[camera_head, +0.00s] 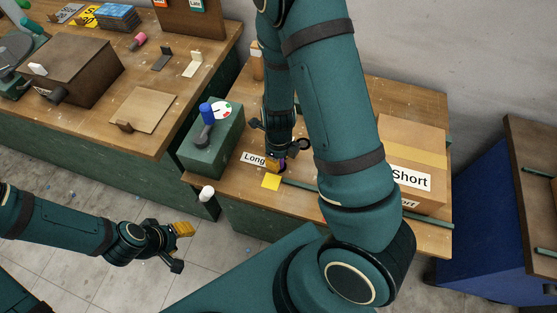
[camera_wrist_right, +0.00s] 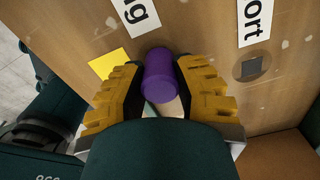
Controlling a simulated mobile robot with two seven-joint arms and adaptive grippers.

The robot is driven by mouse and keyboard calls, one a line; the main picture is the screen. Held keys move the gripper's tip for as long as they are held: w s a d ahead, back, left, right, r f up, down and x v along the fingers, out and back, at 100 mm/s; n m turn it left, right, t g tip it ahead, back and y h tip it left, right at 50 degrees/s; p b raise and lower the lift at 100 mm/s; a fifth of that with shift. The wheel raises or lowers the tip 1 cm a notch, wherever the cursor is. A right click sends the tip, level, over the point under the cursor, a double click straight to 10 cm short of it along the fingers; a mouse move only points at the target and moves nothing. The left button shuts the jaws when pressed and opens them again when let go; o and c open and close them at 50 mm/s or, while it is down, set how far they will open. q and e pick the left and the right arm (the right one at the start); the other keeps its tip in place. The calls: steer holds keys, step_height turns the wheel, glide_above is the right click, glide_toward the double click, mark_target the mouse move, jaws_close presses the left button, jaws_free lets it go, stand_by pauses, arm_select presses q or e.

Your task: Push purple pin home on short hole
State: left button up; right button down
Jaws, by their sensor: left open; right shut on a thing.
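The purple pin (camera_wrist_right: 168,75) stands between the yellow finger pads of my right gripper (camera_wrist_right: 163,68), which is shut on it. In the head view my right gripper (camera_head: 276,152) is low over the table beside the "Long" label (camera_head: 254,159), with its fingers partly hidden. In the right wrist view a dark round hole (camera_wrist_right: 251,68) lies below the "...ort" label (camera_wrist_right: 255,22), to the right of the pin and apart from it. Whether the pin's lower end touches the table is hidden. My left gripper (camera_head: 176,246) is open and empty above the floor.
A yellow square (camera_head: 271,181) lies near the "Long" label. A cardboard box (camera_head: 412,148) marked "Short" stands at the right of the table. A green box (camera_head: 214,148) with a blue-topped handle stands at the left. My right arm covers the table's middle.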

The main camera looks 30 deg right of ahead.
steer(key=shift+f, duration=0.1)
steer(key=shift+f, duration=0.15)
steer(key=c, duration=0.8)
jaws_free()
steer(key=shift+o, duration=0.2)
steer(key=shift+b, duration=0.35)
